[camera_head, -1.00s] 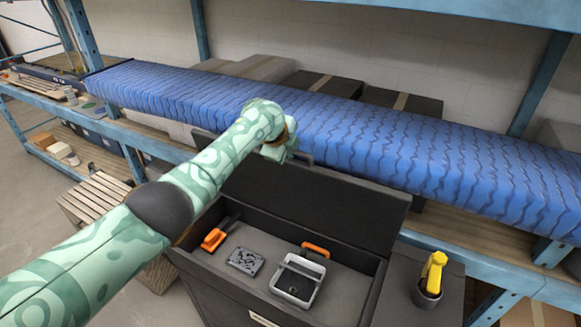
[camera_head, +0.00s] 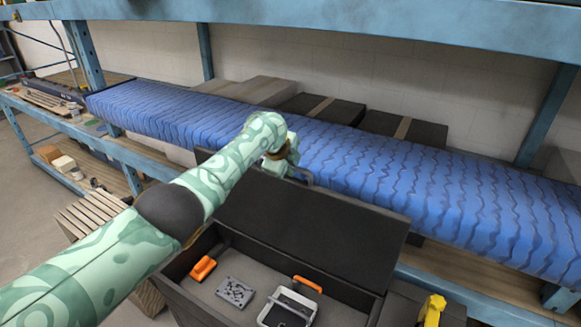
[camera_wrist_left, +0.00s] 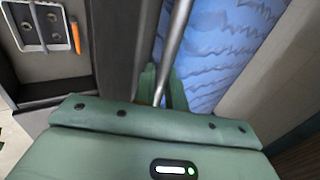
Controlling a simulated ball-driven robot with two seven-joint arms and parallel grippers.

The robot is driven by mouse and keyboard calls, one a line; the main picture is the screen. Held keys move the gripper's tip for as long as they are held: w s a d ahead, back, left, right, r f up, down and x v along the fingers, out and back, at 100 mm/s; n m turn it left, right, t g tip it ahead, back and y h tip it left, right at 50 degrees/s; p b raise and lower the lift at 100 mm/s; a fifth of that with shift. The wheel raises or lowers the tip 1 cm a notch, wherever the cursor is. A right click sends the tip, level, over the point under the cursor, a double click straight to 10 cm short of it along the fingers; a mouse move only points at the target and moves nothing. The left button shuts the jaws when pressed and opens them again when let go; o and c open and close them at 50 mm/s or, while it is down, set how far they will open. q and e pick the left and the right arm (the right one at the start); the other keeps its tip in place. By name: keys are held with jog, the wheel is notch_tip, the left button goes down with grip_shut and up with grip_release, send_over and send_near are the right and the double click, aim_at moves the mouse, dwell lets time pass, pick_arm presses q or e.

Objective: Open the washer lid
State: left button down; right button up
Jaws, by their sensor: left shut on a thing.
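The washer lid appears to be the black lid (camera_head: 315,221) of a large dark chest; in the head view it stands raised at the chest's far side. A metal bar handle (camera_head: 306,174) runs along its upper edge. My left gripper (camera_head: 286,160) is at this handle, its fingertips mostly hidden by the hand. In the left wrist view, the gripper (camera_wrist_left: 160,88) is shut on the metal bar (camera_wrist_left: 177,35), which passes between the fingers. The dark lid (camera_wrist_left: 118,45) lies left of the bar there. My right gripper is not in view.
The open chest holds an orange-handled tool (camera_head: 203,267), a grey plate (camera_head: 235,292) and a grey tray (camera_head: 288,308). A blue wavy-patterned long block (camera_head: 400,175) lies on the shelf close behind the lid. A yellow object (camera_head: 432,311) stands at the right.

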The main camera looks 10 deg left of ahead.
pick_arm(q)
jog(key=c, duration=1.7)
grip_release()
jog(key=shift+s+f, duration=0.1)
jog(key=shift+f, duration=0.2)
jog(key=shift+o, duration=0.8)
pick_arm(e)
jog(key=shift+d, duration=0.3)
